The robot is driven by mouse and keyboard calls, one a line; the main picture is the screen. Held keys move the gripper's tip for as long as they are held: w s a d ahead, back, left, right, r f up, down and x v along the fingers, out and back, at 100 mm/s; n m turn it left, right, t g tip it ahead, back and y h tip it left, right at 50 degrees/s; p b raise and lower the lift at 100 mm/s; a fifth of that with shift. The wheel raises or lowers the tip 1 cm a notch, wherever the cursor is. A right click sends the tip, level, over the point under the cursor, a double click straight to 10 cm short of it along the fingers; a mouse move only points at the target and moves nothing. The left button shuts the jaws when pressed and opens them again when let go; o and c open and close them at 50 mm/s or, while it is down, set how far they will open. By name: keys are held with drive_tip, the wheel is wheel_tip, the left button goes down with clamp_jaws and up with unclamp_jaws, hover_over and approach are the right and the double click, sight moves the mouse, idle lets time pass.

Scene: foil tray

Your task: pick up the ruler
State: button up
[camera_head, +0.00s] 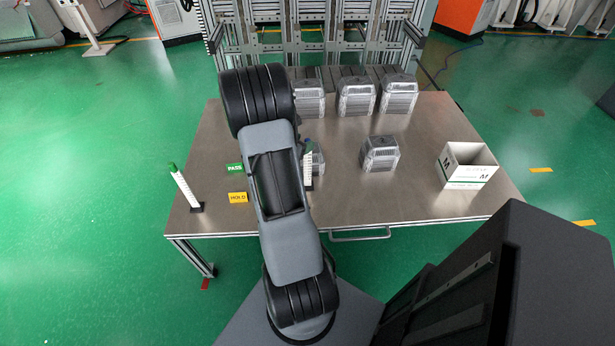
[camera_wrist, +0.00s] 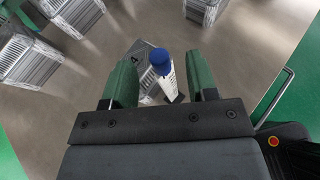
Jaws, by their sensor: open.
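No flat ruler shows plainly. Two upright white strips with dark marks, which look like rulers on black feet, stand on the table. The blue-topped ruler (camera_head: 308,170) is just right of my arm; in the wrist view it (camera_wrist: 166,80) shows end-on between my fingers. The green-topped ruler (camera_head: 186,188) stands at the table's left edge. My gripper (camera_wrist: 160,62) is open, with a green finger on each side of the blue top and a gap to both. I cannot tell how deep the top is between them. My arm hides the gripper in the head view.
A silver block (camera_head: 318,163) stands close behind the blue-topped ruler, and another (camera_head: 380,154) to its right. Several more line the table's back. A white box (camera_head: 466,164) is at right. Green PASS (camera_head: 234,168) and yellow HOLD (camera_head: 238,197) labels lie left. The front right is clear.

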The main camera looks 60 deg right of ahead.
drive_tip(key=x, duration=0.5)
drive_tip(key=shift+f, duration=0.15)
drive_tip(key=shift+c, duration=0.2)
clamp_jaws()
idle(0.3)
